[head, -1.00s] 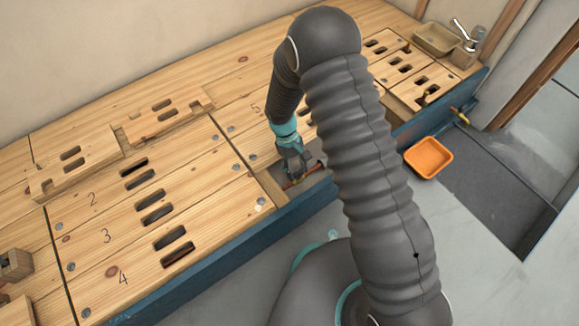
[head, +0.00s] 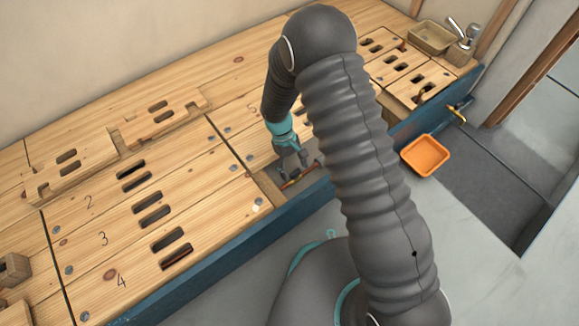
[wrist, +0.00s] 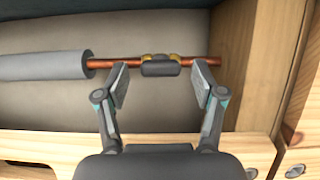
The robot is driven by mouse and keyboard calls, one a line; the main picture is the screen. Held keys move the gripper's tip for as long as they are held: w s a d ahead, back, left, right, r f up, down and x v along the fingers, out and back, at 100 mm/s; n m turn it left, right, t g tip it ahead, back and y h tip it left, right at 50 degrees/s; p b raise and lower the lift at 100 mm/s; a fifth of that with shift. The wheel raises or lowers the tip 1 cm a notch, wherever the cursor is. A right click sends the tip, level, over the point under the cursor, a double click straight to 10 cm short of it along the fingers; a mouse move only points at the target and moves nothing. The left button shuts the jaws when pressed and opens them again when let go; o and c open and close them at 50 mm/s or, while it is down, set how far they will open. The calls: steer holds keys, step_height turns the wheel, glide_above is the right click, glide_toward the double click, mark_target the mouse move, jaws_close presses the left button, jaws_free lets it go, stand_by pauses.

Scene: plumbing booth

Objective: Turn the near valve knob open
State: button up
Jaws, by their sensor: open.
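The valve has a small dark grey knob (wrist: 159,69) on a brass body (wrist: 147,57), set on a copper pipe (wrist: 206,62) in an opening in the wooden floor. My gripper (wrist: 158,84) is open, with one finger on each side of the knob and visible gaps between. The fingertips are level with the pipe in the wrist view; whether they touch it I cannot tell. In the head view my gripper (head: 291,165) reaches down into the opening, over the copper pipe (head: 292,180), and the knob is not clearly visible there.
Grey insulation (wrist: 40,67) covers the pipe's left part. A wooden wall (wrist: 245,60) bounds the opening on the right, and a wooden edge (wrist: 50,146) lies in front. Slotted floor panels (head: 150,205) surround it. An orange tray (head: 427,155) lies beyond the blue edge (head: 230,275).

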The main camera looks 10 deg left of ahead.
steer(key=v, duration=1.1)
steer(key=shift+r, duration=0.35)
steer(key=shift+w+f, duration=0.1)
steer(key=shift+w, duration=0.05)
steer(key=s+d+r+m+t+y+p, duration=0.1)
steer(key=s+d+r+m+t+p, duration=0.1)
steer(key=s+d+r, duration=0.4)
steer(key=s+d+r+m+t+y+p, duration=0.1)
steer(key=s+d+r+m+t+p, duration=0.2)
steer(key=d+r, duration=1)
steer(key=s+d+r+m+t+y+p, duration=0.1)
steer(key=s+d+r+m+t+p, duration=0.2)
steer(key=s+d+r, duration=0.6)
step_height(320, 180, up, 11)
steer(key=shift+s+d+r+m+y, duration=0.3)
steer(key=shift+d+m, duration=0.3)
steer(key=shift+m, duration=0.5)
